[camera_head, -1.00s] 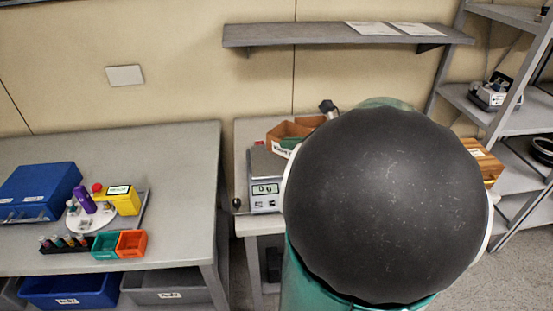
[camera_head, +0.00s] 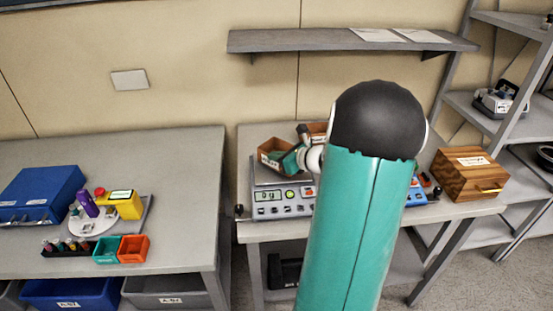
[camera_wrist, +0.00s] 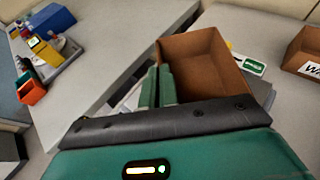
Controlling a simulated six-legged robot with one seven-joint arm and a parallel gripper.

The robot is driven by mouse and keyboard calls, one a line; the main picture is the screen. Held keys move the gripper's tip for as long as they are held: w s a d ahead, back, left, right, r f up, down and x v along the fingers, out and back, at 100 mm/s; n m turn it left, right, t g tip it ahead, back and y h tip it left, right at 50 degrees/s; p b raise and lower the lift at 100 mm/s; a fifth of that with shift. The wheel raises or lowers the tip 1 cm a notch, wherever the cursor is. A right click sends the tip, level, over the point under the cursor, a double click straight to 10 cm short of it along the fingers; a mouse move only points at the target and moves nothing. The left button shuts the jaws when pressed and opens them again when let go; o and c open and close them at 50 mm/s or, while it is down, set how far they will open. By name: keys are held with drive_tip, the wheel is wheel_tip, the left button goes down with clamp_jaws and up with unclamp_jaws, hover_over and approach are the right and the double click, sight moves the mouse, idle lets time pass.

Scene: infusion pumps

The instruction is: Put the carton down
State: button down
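The carton (camera_wrist: 205,62) is an open, empty brown box in the middle of the wrist view. My gripper (camera_wrist: 157,86) has its two green fingers close together at the carton's left wall, apparently pinching that wall between them. In the head view my gripper (camera_head: 289,161) is small and partly hidden by my arm, above the back of the scale (camera_head: 283,207). The scale's display reads 0 g. I cannot tell whether the carton's underside touches anything.
A brown labelled box (camera_wrist: 306,52) stands to the right in the wrist view. A wooden box (camera_head: 470,172) is at the bench's right end. The left table (camera_head: 180,175) has free room beside its blue case (camera_head: 40,193) and coloured bins. A wall shelf (camera_head: 345,40) hangs above.

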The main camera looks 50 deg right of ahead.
drive_tip(key=shift+f, duration=0.4)
drive_tip(key=shift+f, duration=0.1)
drive_tip(key=c, duration=1.7)
unclamp_jaws()
